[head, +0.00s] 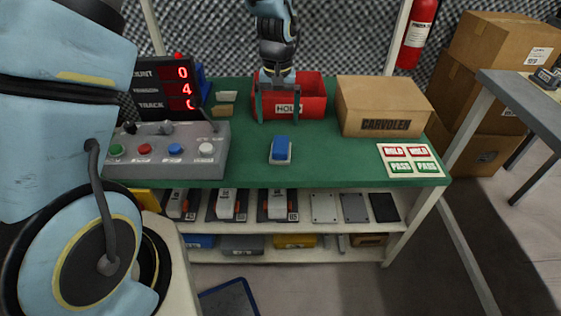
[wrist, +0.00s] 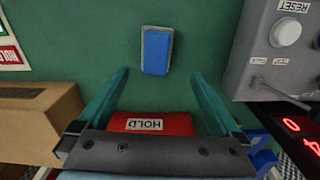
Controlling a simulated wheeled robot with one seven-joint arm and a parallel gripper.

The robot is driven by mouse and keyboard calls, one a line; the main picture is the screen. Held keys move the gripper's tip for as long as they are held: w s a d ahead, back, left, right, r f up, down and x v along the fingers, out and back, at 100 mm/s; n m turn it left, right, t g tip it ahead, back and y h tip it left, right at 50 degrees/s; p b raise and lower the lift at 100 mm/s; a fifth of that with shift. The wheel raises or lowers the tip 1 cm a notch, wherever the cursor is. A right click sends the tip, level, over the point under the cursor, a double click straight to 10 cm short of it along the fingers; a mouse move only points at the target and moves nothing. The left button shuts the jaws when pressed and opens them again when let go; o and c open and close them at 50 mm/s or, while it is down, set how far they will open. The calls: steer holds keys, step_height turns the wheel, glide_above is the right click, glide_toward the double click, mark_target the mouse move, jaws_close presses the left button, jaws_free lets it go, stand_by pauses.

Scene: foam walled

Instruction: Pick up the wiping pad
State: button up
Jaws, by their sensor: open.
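The wiping pad (head: 280,150) is a small block with a blue top and a pale edge, lying on the green table top near its front middle. It also shows in the wrist view (wrist: 157,51), beyond my fingertips and roughly centred between them. My gripper (head: 287,118) is open and empty, in front of the red bin in the head view, above and behind the pad. In the wrist view its two teal fingers (wrist: 158,80) are spread apart, and neither touches the pad.
A red HOLD bin (head: 312,84) stands behind the pad. A cardboard box (head: 384,97) stands to the right. A grey button panel (head: 170,163) and a red-digit display (head: 165,88) stand to the left. A label sheet (head: 411,160) lies front right. The table around the pad is clear.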

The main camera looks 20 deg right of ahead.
mark_target(281, 143)
steer(key=shift+s+d+f, duration=0.15)
steer(key=shift+d+f, duration=0.1)
steer(key=shift+f, duration=0.35)
step_height(281, 143, down, 10)
steer(key=shift+d+r+p, duration=0.1)
steer(key=shift+p, duration=0.55)
steer(key=c, duration=1.3)
